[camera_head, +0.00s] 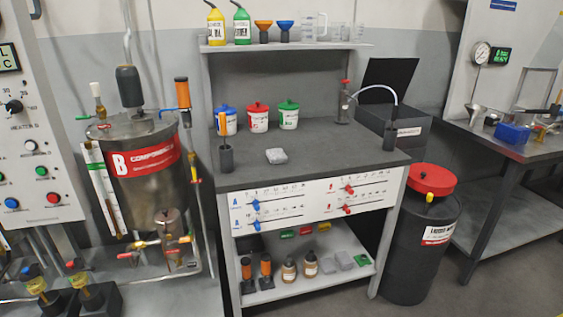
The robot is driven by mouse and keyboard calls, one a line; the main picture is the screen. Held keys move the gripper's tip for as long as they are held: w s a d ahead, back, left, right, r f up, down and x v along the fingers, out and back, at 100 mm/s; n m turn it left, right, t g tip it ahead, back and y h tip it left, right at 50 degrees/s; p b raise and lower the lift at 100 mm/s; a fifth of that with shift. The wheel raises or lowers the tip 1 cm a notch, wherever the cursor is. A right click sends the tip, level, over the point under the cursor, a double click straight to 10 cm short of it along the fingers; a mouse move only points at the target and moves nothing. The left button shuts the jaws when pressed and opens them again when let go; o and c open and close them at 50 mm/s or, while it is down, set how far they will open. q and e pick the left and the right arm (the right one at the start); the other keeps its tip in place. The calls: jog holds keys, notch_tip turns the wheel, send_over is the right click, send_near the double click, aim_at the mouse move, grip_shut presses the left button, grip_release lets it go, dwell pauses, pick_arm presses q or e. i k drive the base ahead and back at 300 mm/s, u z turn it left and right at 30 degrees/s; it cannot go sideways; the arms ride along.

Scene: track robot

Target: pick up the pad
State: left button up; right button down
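A small light-grey pad (276,155) lies flat on the dark top of the workbench (335,150), near its front edge and left of centre. It stands apart from the things around it. Two similar grey pieces (344,261) lie on the bench's lower shelf; I cannot tell whether they are pads too. Neither of my grippers is in view.
Blue, red and green lidded tubs (257,117) stand behind the pad. A dark cup with an orange-handled tool (225,150) is at its left. A tubed bottle (343,103) is at the back right. A tank (150,190) stands left, a red-lidded drum (420,240) right.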

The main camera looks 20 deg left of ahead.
aim_at(276, 156)
jog(key=z, duration=0.4)
jog(key=i, duration=1.85)
jog(key=u, duration=0.95)
